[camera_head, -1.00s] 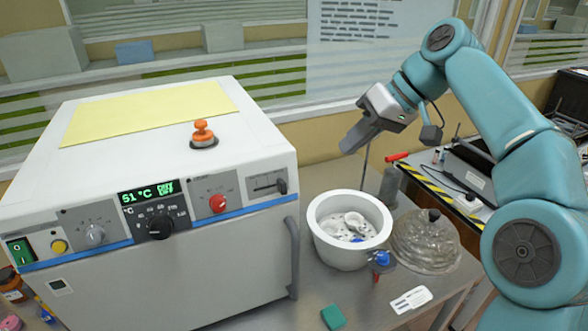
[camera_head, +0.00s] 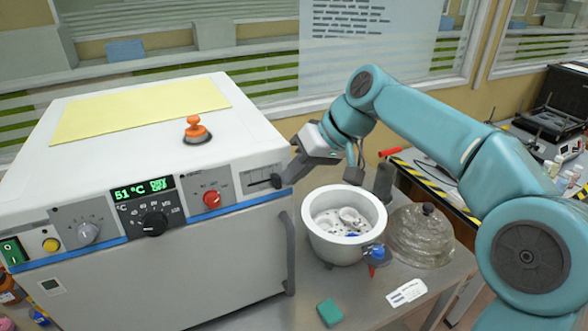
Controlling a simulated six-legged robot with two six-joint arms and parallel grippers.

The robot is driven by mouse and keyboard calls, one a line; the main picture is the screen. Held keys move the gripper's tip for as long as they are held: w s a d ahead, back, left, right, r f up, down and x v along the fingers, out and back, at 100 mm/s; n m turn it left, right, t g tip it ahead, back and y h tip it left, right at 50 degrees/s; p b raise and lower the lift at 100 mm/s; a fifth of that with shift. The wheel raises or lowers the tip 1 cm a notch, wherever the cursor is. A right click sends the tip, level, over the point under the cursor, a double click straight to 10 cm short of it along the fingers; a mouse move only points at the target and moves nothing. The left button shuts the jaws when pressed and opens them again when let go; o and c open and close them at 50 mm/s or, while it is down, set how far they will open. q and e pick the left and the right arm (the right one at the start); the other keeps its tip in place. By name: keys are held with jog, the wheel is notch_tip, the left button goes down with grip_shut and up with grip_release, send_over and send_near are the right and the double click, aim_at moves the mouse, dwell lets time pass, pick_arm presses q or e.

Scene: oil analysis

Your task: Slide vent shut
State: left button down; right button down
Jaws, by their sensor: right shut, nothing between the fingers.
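The vent slider (camera_head: 262,181) is a narrow horizontal slot with a small dark knob at its right end, on the upper right of the white oven's (camera_head: 160,265) front panel. My right gripper (camera_head: 284,180) is shut and empty. Its fingertips are at the right end of the slot, beside or against the knob; I cannot tell if they touch. The fingers partly hide the knob. My left gripper is not in view.
A white desiccator bowl (camera_head: 321,240) with small dishes stands right of the oven, below my right gripper. Its glass lid (camera_head: 421,240) lies beside it. An orange-knobbed stopper (camera_head: 196,133) and a yellow sheet (camera_head: 140,108) are on the oven top. The oven handle (camera_head: 289,250) sticks out below the slider.

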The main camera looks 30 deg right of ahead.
aim_at(276, 181)
jog(key=a, duration=0.5)
jog(key=shift+w, duration=0.1)
dwell(0.3)
dwell(0.4)
